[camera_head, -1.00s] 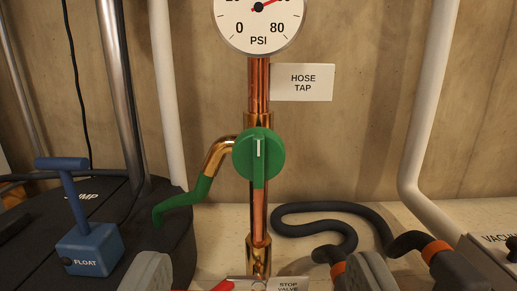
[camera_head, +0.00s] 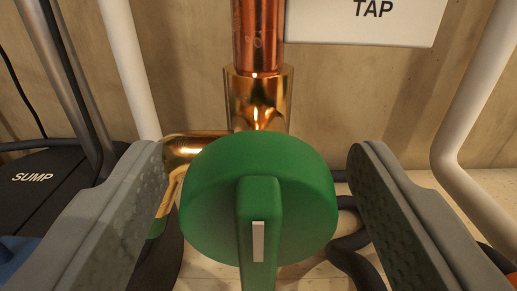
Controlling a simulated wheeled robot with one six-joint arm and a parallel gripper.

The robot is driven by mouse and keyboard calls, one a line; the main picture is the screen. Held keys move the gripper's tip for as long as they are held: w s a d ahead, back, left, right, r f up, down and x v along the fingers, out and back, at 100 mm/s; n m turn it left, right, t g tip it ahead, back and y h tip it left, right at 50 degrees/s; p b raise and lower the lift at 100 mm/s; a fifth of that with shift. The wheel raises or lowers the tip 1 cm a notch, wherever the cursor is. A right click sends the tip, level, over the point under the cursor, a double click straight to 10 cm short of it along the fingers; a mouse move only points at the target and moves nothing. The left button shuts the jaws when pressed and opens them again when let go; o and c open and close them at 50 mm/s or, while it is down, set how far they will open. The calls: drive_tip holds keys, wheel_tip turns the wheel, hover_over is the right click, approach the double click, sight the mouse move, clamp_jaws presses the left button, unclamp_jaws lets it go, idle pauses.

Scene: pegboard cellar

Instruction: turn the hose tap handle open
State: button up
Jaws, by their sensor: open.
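The hose tap handle (camera_head: 205,205) is a round green knob with a raised grip bar and a white mark. The bar and its mark stand vertical, pointing down. The knob sits in front of the copper pipe (camera_head: 257,35) with its brass fitting (camera_head: 258,100). My gripper (camera_head: 255,190) is open, with one grey finger on each side of the knob. A gap shows between the knob and each finger, so neither appears to touch it. The white label (camera_head: 365,20) above reads TAP. The knob hides the lower pipe.
The black sump lid (camera_head: 45,205) lies at the left, beside a grey pipe (camera_head: 75,85) and a white pipe (camera_head: 130,75). Another white pipe (camera_head: 475,120) bends at the right. A dark hose (camera_head: 350,255) lies behind the right finger.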

drive_tip(key=shift+c, duration=0.4)
drive_tip(key=c, duration=0.9)
drive_tip(key=shift+m, duration=0.3)
drive_tip(key=m, duration=0.3)
drive_tip(key=shift+m, duration=0.3)
drive_tip(key=m, duration=0.4)
drive_tip(key=shift+m, duration=0.3)
drive_tip(key=m, duration=0.4)
drive_tip(key=shift+m, duration=2.5)
